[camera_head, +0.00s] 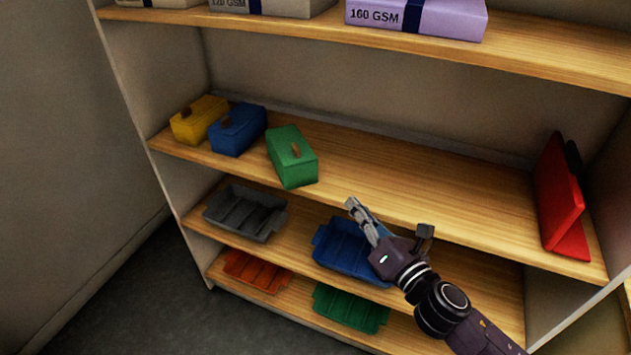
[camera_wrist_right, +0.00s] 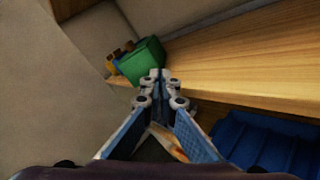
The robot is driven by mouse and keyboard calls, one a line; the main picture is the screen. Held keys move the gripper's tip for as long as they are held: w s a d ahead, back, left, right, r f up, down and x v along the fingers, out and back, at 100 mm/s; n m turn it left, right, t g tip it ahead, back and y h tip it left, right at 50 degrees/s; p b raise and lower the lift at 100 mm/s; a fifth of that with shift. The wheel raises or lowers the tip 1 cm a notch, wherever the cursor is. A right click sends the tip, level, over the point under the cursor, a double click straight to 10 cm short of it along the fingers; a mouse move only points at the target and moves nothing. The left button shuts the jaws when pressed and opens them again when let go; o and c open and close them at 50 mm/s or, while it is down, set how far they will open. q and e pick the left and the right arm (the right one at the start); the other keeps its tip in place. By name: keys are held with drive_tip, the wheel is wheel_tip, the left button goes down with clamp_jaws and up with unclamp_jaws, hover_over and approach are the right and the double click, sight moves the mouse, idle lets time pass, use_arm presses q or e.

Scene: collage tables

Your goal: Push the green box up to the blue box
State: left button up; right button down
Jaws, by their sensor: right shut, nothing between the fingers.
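The green box (camera_head: 291,158) stands on the middle shelf, turned a little, with a brown handle on its lid. The blue box (camera_head: 238,130) stands to its left, with a narrow gap between them. My right gripper (camera_head: 352,204) is shut and empty, in front of the shelf's edge, to the right of and nearer than the green box. In the right wrist view the shut fingertips (camera_wrist_right: 159,74) appear just below the green box (camera_wrist_right: 142,60), with the blue box mostly hidden behind it. My left gripper does not show.
A yellow box (camera_head: 199,119) stands left of the blue box. The middle shelf (camera_head: 420,200) is clear from the green box to a red object (camera_head: 560,200) at the right. Lower shelves hold a grey tray (camera_head: 245,213), a blue tray (camera_head: 345,249), an orange tray (camera_head: 256,271) and a green tray (camera_head: 350,308).

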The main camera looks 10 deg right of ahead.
drive_tip(key=s+a+n+y, duration=0.1)
drive_tip(key=s+a+n, duration=0.15)
drive_tip(key=n, duration=0.45)
drive_tip(key=p, duration=0.3)
approach(309, 173)
drive_tip(key=shift+n, duration=0.4)
drive_tip(key=x, duration=0.7)
drive_tip(key=b+x, duration=0.1)
drive_tip(key=x, duration=0.6)
drive_tip(key=shift+s, duration=0.1)
drive_tip(key=shift+r, duration=0.1)
